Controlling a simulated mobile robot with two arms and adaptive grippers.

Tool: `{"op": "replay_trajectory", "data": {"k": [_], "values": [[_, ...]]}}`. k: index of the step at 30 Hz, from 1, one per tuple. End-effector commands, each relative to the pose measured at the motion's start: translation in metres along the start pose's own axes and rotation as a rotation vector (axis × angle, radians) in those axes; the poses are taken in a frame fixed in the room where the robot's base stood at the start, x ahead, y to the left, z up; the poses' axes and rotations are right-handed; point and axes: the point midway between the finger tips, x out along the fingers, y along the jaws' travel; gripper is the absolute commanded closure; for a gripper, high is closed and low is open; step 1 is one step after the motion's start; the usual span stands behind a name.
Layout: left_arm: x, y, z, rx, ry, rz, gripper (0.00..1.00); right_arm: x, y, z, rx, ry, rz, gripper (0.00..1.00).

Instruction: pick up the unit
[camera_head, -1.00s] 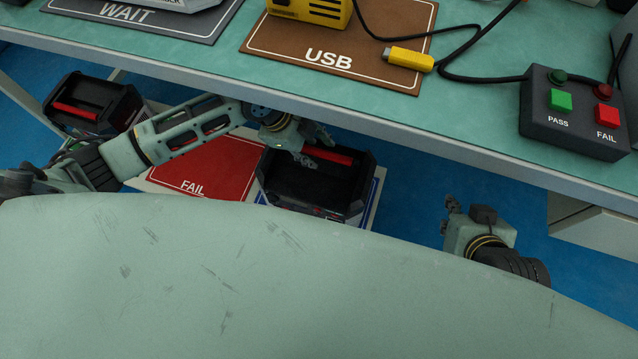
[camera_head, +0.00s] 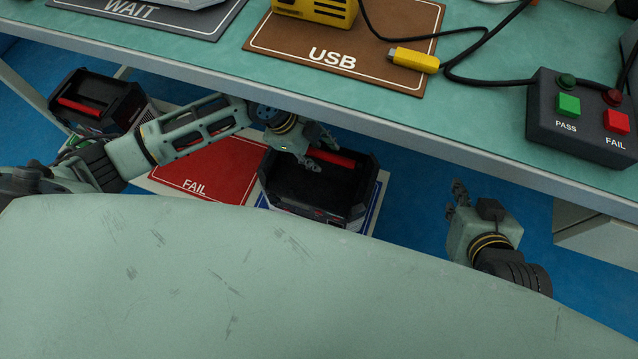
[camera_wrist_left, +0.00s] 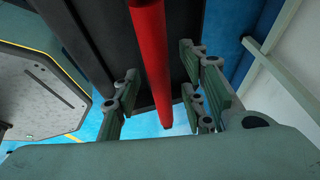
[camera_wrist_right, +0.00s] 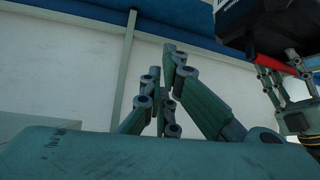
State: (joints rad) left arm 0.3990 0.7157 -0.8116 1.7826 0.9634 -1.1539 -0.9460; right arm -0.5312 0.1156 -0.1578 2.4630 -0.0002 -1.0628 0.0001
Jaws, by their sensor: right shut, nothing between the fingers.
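A black unit (camera_head: 312,205) with a red handle bar stands under the bench edge, on a blue-bordered mat. My left gripper (camera_head: 325,157) is at its red handle. In the left wrist view the fingers of my left gripper (camera_wrist_left: 160,100) are apart, one on each side of the red handle (camera_wrist_left: 153,60). I cannot tell whether they touch it. The unit (camera_wrist_right: 255,25) also shows at upper right in the right wrist view. My right gripper (camera_head: 458,197) is shut and empty, to the right of the unit and apart from it; its fingers (camera_wrist_right: 162,65) are together.
A second black unit (camera_head: 90,112) with a red handle stands at left. A red FAIL mat (camera_head: 205,168) lies between. The green bench (camera_head: 480,92) overhangs, with a yellow USB plug (camera_head: 413,60) and a PASS/FAIL button box (camera_head: 583,130). Blue floor is clear around my right gripper.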

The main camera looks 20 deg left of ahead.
Motion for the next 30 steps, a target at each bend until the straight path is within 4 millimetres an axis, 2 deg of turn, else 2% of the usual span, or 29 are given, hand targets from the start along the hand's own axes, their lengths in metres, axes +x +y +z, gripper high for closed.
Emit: {"op": "replay_trajectory", "data": {"k": [30], "values": [[0.003,0.001,0.001,0.0,0.0,0.001,0.61,-0.004,0.001,0.018,0.002,-0.073,0.002,1.0]]}}
